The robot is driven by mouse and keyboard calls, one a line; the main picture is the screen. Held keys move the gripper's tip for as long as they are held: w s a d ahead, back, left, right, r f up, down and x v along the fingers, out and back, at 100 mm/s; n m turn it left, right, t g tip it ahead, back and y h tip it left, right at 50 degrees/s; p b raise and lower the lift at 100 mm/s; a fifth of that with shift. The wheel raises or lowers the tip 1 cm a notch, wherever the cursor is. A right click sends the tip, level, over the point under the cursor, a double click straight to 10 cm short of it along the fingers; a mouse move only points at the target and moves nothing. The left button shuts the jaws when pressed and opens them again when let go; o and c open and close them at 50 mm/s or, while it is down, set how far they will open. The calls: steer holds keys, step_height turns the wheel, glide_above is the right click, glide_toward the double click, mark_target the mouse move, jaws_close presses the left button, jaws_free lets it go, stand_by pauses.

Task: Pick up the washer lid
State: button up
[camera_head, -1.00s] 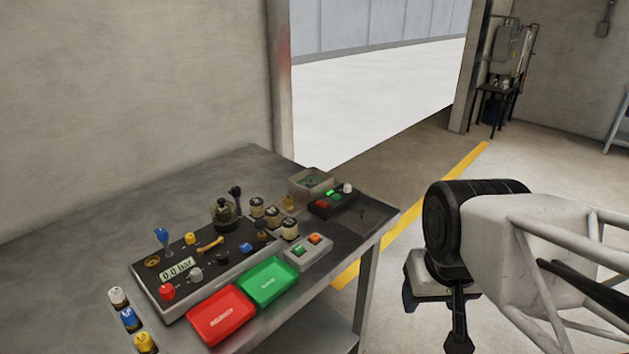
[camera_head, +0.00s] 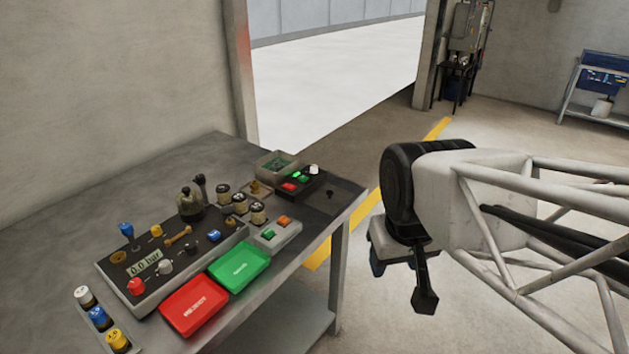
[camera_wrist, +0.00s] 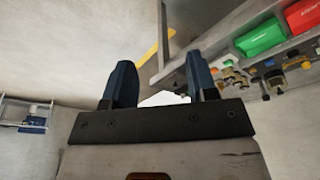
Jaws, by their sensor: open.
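My gripper (camera_head: 378,264) hangs in the air to the right of the bench, apart from everything on it. In the wrist view my gripper (camera_wrist: 160,85) shows two blue fingers spread wide with nothing between them. A dark flat plate with a small black knob (camera_head: 331,194) lies at the bench's far right corner and may be the washer lid; I cannot be sure. To its left is a black box with red and green buttons and a white knob (camera_head: 301,182). Behind that box stands an open grey-green container (camera_head: 276,165).
The bench (camera_head: 110,217) carries a control panel (camera_head: 150,284) with knobs and a gauge, a red tray (camera_head: 194,318), a green tray (camera_head: 240,280), a grey button box (camera_head: 277,244) and several small jars. The floor right of the bench is free.

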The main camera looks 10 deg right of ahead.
steer(key=w+r+n, duration=0.2)
steer(key=w+n, duration=0.2)
steer(key=w, duration=0.7)
steer(key=n+g+h, duration=0.1)
steer(key=n+g, duration=0.2)
steer(key=n, duration=1)
glide_above(330, 191)
steer(key=s+a, duration=0.1)
step_height(330, 191, down, 14)
steer(key=shift+w+a+f+n+h, duration=0.1)
steer(key=shift+w+f+n+h, duration=0.25)
steer(key=shift+f+n, duration=0.1)
steer(key=shift+f, duration=0.15)
steer(key=shift+f, duration=1.15)
